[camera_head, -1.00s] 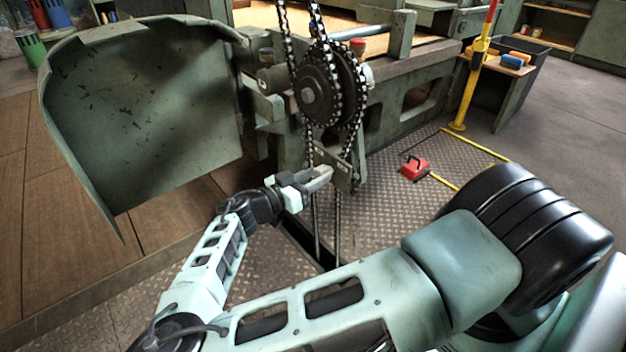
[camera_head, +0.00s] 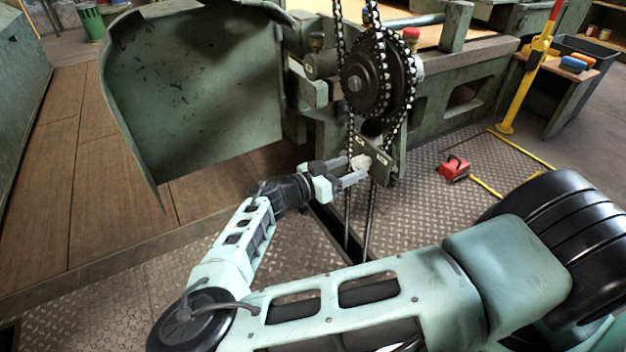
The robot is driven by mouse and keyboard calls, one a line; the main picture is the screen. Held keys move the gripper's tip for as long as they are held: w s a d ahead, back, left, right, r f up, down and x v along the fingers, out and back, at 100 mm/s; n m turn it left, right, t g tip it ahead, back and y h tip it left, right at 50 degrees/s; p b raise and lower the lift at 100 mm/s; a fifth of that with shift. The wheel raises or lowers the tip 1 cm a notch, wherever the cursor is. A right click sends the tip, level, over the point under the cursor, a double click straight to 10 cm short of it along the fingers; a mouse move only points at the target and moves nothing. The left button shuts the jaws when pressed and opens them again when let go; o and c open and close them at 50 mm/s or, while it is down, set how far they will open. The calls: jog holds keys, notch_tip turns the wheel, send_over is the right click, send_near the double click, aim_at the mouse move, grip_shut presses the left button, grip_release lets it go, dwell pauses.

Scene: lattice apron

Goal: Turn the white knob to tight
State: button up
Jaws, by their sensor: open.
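The white knob (camera_head: 360,162) is a small pale shape on a green bracket plate (camera_head: 375,158) below the chain sprocket. My gripper (camera_head: 357,170) reaches in from the left, pointing right at the knob. Its two fingers are apart, with the knob at their tips. I cannot tell whether the fingers touch the knob or how far it lies between them. The knob's markings are too small to read, and its turn position cannot be told.
A dark sprocket (camera_head: 370,75) carries hanging chains (camera_head: 349,190) close to my fingers. A large green curved guard (camera_head: 195,95) stands open at left. A red block (camera_head: 454,169) lies on the tread-plate floor, near a yellow post (camera_head: 519,85).

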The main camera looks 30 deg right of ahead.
jog(key=a+p, duration=0.2)
jog(key=a, duration=1.4)
jog(key=shift+s, duration=0.3)
